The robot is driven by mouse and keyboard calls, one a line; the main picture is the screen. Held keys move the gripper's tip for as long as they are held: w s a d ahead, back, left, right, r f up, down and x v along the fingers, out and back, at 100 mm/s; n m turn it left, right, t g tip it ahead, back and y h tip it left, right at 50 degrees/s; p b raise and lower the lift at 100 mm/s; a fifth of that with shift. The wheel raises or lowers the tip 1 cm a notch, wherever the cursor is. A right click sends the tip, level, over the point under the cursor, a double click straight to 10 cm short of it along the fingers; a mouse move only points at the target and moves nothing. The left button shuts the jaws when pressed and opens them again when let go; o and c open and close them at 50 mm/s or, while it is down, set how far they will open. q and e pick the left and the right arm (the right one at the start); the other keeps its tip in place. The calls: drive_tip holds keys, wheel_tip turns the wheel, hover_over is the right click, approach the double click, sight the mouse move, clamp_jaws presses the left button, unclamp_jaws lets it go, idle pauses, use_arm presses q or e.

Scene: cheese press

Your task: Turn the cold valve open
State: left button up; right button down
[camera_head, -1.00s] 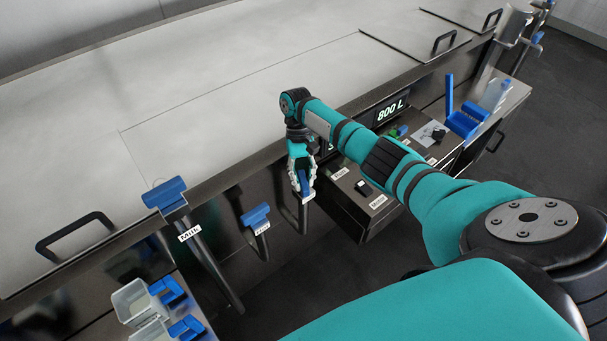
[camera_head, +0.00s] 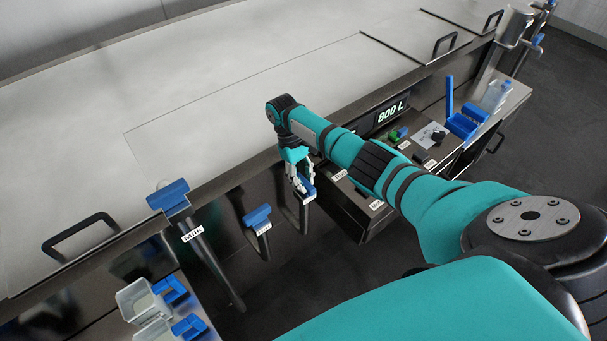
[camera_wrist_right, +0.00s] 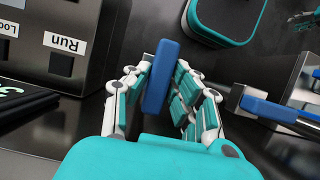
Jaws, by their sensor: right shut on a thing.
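A blue valve handle (camera_head: 308,191) on a dark upright pipe sits at the machine's front, right of two other blue handles. My right gripper (camera_head: 301,188) reaches down to it and is shut on it. In the right wrist view the blue handle (camera_wrist_right: 160,75) lies between the white and teal fingers of my right gripper (camera_wrist_right: 162,88). Its label is not readable, so I cannot confirm that it is the cold valve. The handle to its left (camera_head: 257,214) has a small label too blurred to read.
A blue handle marked Milk (camera_head: 168,195) is further left. A control box (camera_head: 372,215) with switches stands close right of the gripped handle, below an 800 L display (camera_head: 391,111). Clear tubs and blue trays (camera_head: 170,291) are at lower left.

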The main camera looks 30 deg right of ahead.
drive_tip(key=shift+w, duration=0.1)
drive_tip(key=c, duration=1.2)
unclamp_jaws()
drive_tip(key=shift+o, duration=0.2)
drive_tip(key=shift+r, duration=0.1)
drive_tip(key=v, duration=1.2)
